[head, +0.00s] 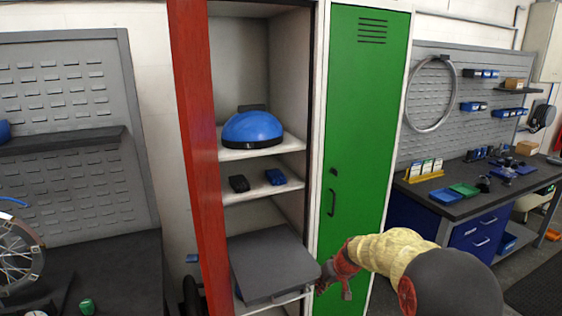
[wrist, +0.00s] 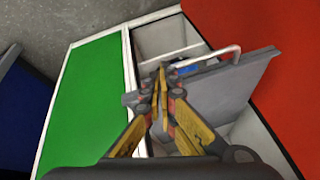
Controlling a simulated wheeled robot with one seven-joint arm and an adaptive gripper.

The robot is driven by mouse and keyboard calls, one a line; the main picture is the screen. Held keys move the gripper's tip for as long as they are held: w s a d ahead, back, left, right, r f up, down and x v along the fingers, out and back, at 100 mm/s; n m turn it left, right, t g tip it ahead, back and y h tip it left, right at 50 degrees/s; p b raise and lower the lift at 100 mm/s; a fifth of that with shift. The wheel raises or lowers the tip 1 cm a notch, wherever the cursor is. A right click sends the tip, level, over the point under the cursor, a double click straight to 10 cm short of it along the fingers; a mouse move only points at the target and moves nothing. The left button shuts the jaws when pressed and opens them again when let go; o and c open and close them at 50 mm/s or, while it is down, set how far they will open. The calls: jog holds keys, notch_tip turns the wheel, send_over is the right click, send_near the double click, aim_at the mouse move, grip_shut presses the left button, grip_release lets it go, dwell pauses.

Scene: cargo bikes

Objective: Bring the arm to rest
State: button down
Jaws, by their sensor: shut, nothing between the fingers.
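My gripper (head: 330,280) is at the lower right of the open locker, by the right corner of a grey flat panel (head: 272,258) in its lower part. In the wrist view my gripper (wrist: 162,88) has its fingers together with nothing between them. The grey panel (wrist: 228,88) and its pale bar handle (wrist: 212,60) lie just beyond and right of the fingertips there. I cannot tell whether the fingers touch the panel. My arm reaches in from the lower right of the head view.
A red locker door (head: 200,150) stands open at left. A shut green door (head: 362,130) is at right. Shelves hold a blue helmet (head: 252,129) and two small dark and blue items (head: 275,177). Workbenches (head: 90,265) flank the lockers; grey floor (wrist: 60,25) is open beside them.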

jog(key=s+d+r+h, duration=0.1)
jog(key=s+r, duration=0.6)
jog(key=s, duration=0.7)
jog(key=s+d+r+m+h, duration=0.1)
jog(key=s+r, duration=0.6)
jog(key=s, duration=0.7)
jog(key=s+d+r+t+h, duration=0.1)
jog(key=s+r, duration=0.6)
jog(key=s, duration=0.7)
jog(key=shift+s+d+m, duration=0.35)
jog(key=shift+d+m, duration=0.05)
jog(key=shift+d, duration=0.5)
